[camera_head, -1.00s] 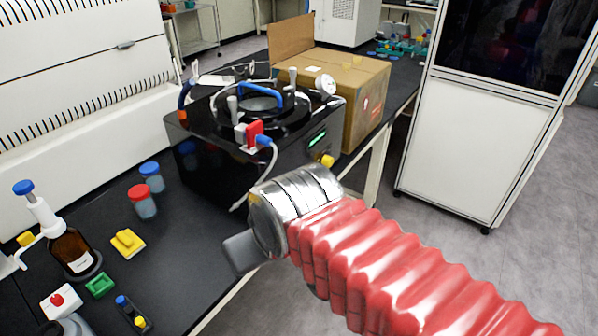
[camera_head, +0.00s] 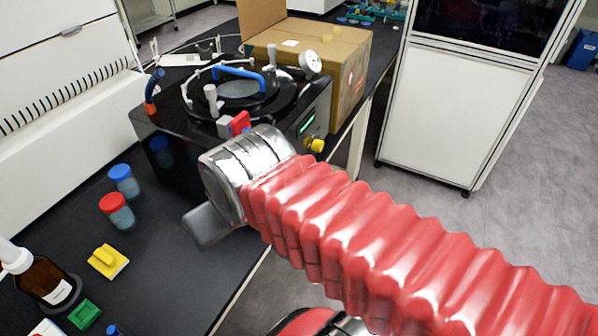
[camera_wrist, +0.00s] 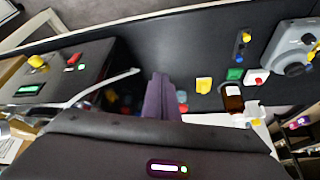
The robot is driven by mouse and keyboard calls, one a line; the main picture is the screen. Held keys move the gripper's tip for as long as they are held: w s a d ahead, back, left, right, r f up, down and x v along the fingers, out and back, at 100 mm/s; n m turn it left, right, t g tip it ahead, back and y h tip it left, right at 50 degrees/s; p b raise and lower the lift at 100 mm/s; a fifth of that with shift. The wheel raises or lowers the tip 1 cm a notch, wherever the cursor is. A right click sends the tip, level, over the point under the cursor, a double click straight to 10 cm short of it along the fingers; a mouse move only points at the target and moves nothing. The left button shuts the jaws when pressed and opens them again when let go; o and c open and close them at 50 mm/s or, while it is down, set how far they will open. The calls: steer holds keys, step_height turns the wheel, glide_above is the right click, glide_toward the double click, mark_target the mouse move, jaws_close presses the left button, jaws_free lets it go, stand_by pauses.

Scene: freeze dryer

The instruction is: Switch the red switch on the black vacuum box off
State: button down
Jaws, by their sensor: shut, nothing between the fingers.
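The black vacuum box (camera_head: 165,150) stands on the bench in the head view, with a blue-handled round lid on top. Its green display (camera_head: 306,122) and yellow knob (camera_head: 317,145) show beside my wrist, which covers part of the front. In the wrist view the box (camera_wrist: 98,62) is at the upper left. The red switch (camera_wrist: 75,57) sits on its panel beside a small green light. My gripper (camera_wrist: 159,78) is shut and empty, to the right of the box panel and apart from the switch.
A cardboard box (camera_head: 345,60) stands behind the black box. A blue-capped jar (camera_head: 124,181), a red-capped jar (camera_head: 117,212), a yellow block (camera_head: 108,261) and a brown bottle (camera_head: 42,280) stand on the bench. A pale tube (camera_wrist: 103,86) crosses left of my fingers.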

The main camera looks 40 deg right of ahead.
steer(key=w+d+f+m+g+y, duration=0.1)
steer(key=d+f+m+y, duration=0.2)
steer(key=d, duration=0.4)
steer(key=w+d+f+m+g, duration=0.1)
steer(key=w+d+f+m, duration=0.1)
steer(key=d+f+m, duration=0.3)
steer(key=s+d+m+t, duration=0.2)
steer(key=d+m+t, duration=0.1)
steer(key=d, duration=0.6)
steer(key=s+d+m+t, duration=0.2)
steer(key=d+m+t, duration=0.1)
steer(key=d, duration=0.7)
steer(key=shift+r, duration=0.2)
steer(key=shift+w, duration=0.15)
steer(key=w+a+r+x, duration=0.1)
steer(key=r+x, duration=0.1)
steer(key=x, duration=1)
steer(key=shift+w, duration=0.55)
